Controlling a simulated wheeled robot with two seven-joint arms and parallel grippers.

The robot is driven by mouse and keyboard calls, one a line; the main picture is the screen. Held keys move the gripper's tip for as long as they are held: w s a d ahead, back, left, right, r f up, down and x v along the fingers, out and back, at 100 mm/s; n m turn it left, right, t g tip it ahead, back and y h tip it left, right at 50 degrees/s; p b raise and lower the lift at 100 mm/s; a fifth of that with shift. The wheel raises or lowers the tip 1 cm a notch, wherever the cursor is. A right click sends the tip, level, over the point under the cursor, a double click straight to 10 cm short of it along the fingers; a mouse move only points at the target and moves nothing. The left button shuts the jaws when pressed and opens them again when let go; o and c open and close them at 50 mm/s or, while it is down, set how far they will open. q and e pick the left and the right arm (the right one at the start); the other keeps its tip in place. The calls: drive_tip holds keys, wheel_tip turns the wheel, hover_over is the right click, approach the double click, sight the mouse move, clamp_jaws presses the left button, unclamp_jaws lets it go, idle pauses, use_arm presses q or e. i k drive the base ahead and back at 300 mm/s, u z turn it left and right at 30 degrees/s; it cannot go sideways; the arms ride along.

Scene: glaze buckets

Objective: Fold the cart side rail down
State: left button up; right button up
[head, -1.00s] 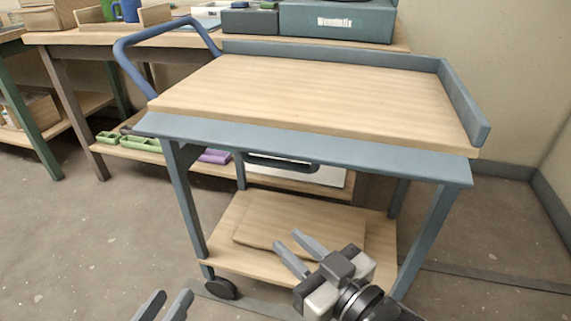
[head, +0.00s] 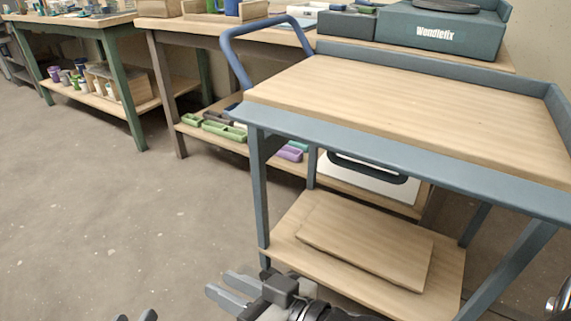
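The cart has a wooden top (head: 410,105) with blue-grey rails. The long near side rail (head: 400,155) lies outward along the front edge, at or below the top's level, and does not stand above the wood. The far rail (head: 420,58) and the right end rail (head: 559,110) stand upright. My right gripper (head: 216,282) is low at the bottom of the head view, in front of the cart's lower shelf, open and empty. My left gripper (head: 135,318) shows only its fingertips at the bottom edge, apart, touching nothing.
A blue push handle (head: 232,55) rises at the cart's left end. A dark curved handle (head: 365,170) shows below the near rail. A loose board (head: 365,240) lies on the lower shelf. Workbenches with bins stand behind. The floor (head: 130,210) at left is clear.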

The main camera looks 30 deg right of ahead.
sight(551, 205)
drive_tip(key=u, duration=1.85)
drive_tip(key=k, duration=0.5)
drive_tip(key=z, duration=1.6)
